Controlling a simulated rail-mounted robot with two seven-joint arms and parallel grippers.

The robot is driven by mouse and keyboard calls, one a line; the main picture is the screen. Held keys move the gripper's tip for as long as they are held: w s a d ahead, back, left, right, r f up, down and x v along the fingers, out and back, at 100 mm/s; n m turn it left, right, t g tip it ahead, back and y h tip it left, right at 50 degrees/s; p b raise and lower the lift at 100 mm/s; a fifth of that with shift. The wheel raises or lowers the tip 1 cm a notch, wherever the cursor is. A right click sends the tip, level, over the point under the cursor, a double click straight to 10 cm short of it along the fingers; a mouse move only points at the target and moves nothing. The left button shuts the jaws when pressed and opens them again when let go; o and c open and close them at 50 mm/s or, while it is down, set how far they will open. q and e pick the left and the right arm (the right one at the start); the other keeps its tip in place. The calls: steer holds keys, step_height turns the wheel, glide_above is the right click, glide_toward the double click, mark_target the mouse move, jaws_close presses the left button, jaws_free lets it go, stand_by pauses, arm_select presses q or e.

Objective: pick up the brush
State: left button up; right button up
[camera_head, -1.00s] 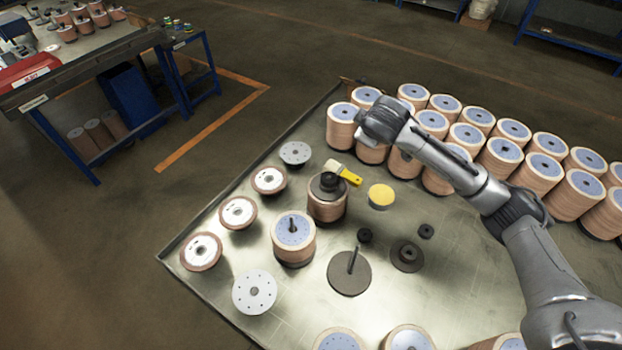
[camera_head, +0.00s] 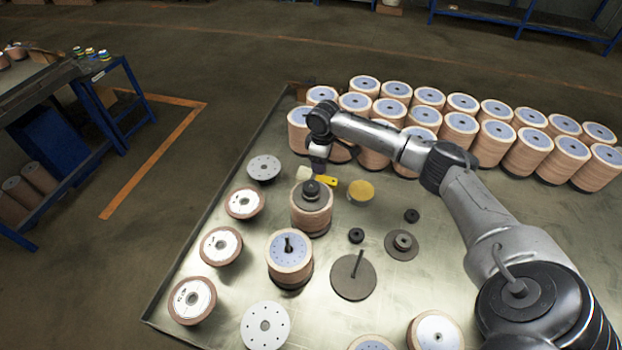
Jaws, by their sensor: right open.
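The brush (camera_head: 325,181) has a yellow handle and pale bristles. It lies on the metal table just behind a stack of flap discs with a black hub on top (camera_head: 312,205). My right gripper (camera_head: 317,165) points down over the brush and hides part of it. Its jaws are open, but the fingers are small and hard to make out. I cannot tell whether they touch the brush. My left gripper is out of view.
A yellow-topped tin (camera_head: 361,191) stands right of the brush. Rows of tall disc stacks (camera_head: 459,135) fill the table's back. Loose discs (camera_head: 264,168) line its left edge. A disc with an upright pin (camera_head: 352,278) stands in front.

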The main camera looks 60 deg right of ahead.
mark_target(322, 178)
step_height(322, 178, down, 2)
steer(key=shift+f, duration=0.5)
steer(key=shift+s+d+f+b, duration=0.15)
steer(key=shift+f+b, duration=0.2)
steer(key=shift+f, duration=0.95)
steer(key=shift+s+a+f+b, duration=0.1)
steer(key=shift+f+b, duration=0.2)
steer(key=shift+f, duration=0.95)
steer(key=shift+d, duration=0.1)
steer(key=shift+c, duration=0.4)
steer(key=shift+c, duration=0.8)
steer(key=shift+r, duration=0.1)
steer(key=c, duration=0.8)
